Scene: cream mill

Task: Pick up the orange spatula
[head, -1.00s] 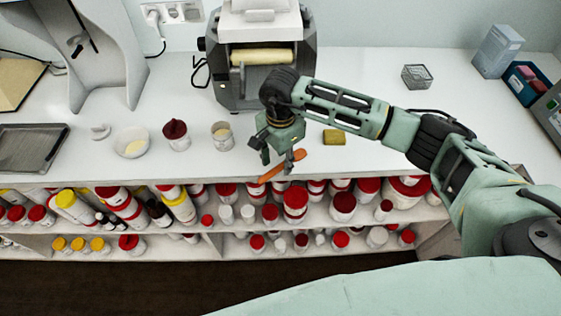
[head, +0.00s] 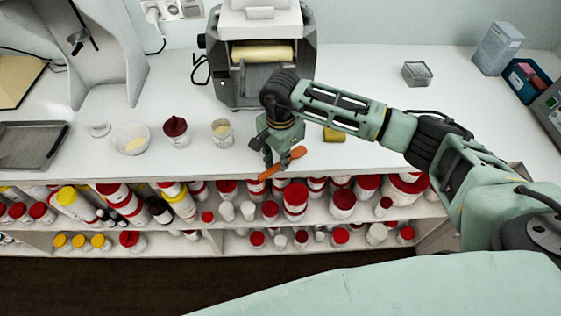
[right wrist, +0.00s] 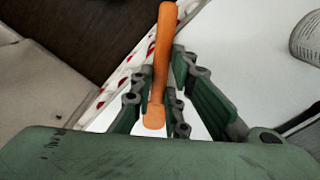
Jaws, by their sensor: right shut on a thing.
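The orange spatula (head: 284,162) is at the front edge of the white counter in the head view, slanting from lower left to upper right. My right gripper (head: 274,160) is shut on it. In the right wrist view the spatula (right wrist: 162,60) runs up from between the two green fingers of the gripper (right wrist: 156,112), and its rounded end shows near the palm. I cannot tell how far it is above the counter. My left gripper is not in view.
A roller mill (head: 262,65) stands behind the gripper. A jar (head: 222,132), a red-topped cup (head: 175,132) and a white bowl (head: 131,138) are to the left. A yellow sponge (head: 333,134) is to the right. Shelves (head: 330,212) of bottles are below the counter edge.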

